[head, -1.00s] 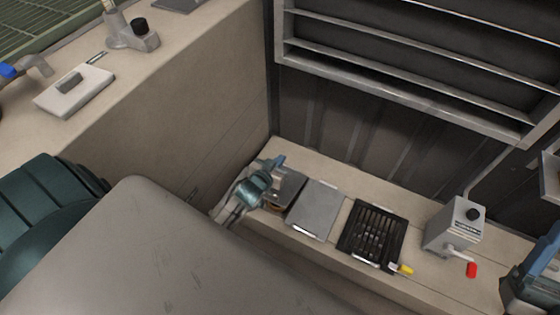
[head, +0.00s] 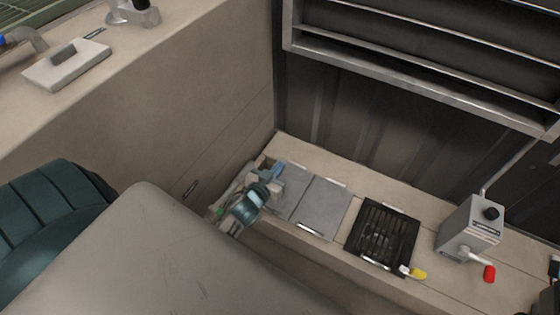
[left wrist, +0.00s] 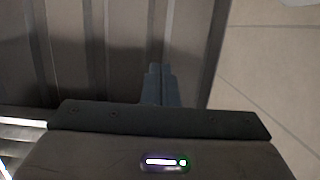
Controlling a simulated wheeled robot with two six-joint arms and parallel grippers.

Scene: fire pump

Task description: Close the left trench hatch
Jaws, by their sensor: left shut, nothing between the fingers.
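The left trench hatch (head: 290,190) is a grey plate in the floor ledge in the head view. It lies about level with the grey plate beside it. My left gripper (head: 277,172) is at its left end, and hides that end. I cannot tell whether the fingers touch the plate. A small dark gap shows at the back left corner. In the left wrist view my left gripper (left wrist: 159,72) has its fingers together, empty, in front of a ribbed dark wall. The hatch does not clearly show there. My right gripper is not in view.
Right of the hatch lie another grey plate (head: 323,207) and a black grate (head: 381,236) with a yellow handle (head: 414,272). A grey box (head: 470,228) with a red-tipped lever (head: 489,273) stands farther right. A metal shelf (head: 420,60) overhangs behind.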

